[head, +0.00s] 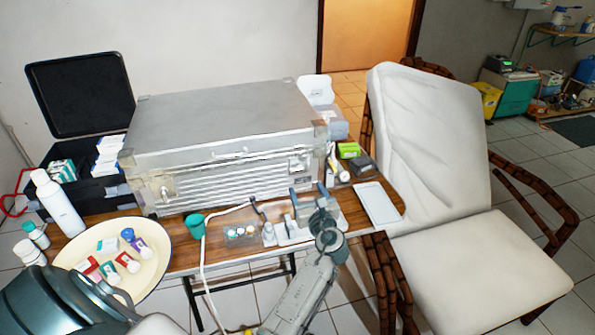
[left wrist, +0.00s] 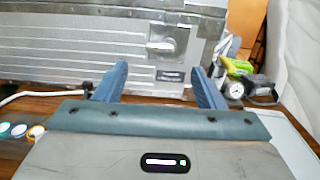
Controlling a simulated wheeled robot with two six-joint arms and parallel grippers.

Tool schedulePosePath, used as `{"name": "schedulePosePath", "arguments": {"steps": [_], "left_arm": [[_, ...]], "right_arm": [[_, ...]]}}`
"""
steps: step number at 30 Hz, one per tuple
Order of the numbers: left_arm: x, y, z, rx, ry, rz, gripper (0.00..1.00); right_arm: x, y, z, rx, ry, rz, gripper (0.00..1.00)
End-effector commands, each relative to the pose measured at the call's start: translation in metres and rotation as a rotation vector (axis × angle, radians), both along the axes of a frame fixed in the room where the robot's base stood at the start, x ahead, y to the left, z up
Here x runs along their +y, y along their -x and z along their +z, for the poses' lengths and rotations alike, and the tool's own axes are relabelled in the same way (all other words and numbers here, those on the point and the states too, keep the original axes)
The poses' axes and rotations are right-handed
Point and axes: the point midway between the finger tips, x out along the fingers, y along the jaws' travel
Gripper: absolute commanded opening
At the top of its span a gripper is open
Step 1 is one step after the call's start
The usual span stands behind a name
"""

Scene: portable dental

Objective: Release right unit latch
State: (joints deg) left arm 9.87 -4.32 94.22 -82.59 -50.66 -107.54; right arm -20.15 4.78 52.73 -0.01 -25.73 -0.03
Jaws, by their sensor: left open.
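The unit is a closed silver metal case (head: 215,120) with a ribbed front, standing on the wooden table. Its right latch (head: 298,164) is on the front face near the right end. In the left wrist view the latch (left wrist: 165,46) is a small metal plate with a grip, ahead of and above the fingertips. It looks closed, but fine detail is blurred. My left gripper (head: 307,193) is open and empty in front of the case's right end, apart from the latch. Its two blue fingers (left wrist: 160,76) point at the case front. My right gripper is not in view.
A handpiece holder (head: 285,235) and a green cup (head: 195,226) stand along the table's front. A cream basin (head: 150,275) with small bottles is at left. A white tray (head: 377,203) lies right, with a gauge (left wrist: 235,90) behind. A padded chair (head: 430,140) stands close by.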

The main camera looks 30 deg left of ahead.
Motion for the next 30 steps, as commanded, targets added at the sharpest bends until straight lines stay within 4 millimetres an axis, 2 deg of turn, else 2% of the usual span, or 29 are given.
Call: {"name": "schedulePosePath", "arguments": {"steps": [6, 12, 17, 25, 26, 30], "left_arm": [[0.034, -0.029, 0.003, 0.000, -0.004, 0.000, 0.64], [0.056, -0.048, 0.001, 0.001, -0.001, 0.000, 0.64], [0.064, -0.054, 0.000, 0.000, 0.000, -0.001, 0.64], [0.065, -0.055, 0.000, 0.000, 0.001, -0.001, 0.64], [0.065, -0.055, 0.000, 0.000, 0.001, -0.001, 0.62], [0.065, -0.055, 0.000, 0.000, 0.001, -0.001, 0.34]], "right_arm": [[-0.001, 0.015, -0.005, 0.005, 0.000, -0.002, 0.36], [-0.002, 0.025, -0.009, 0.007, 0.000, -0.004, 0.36], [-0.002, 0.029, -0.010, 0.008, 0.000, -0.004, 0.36], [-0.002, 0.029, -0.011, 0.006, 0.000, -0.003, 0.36], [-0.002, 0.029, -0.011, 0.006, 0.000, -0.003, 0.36], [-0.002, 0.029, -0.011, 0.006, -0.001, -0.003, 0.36]]}}
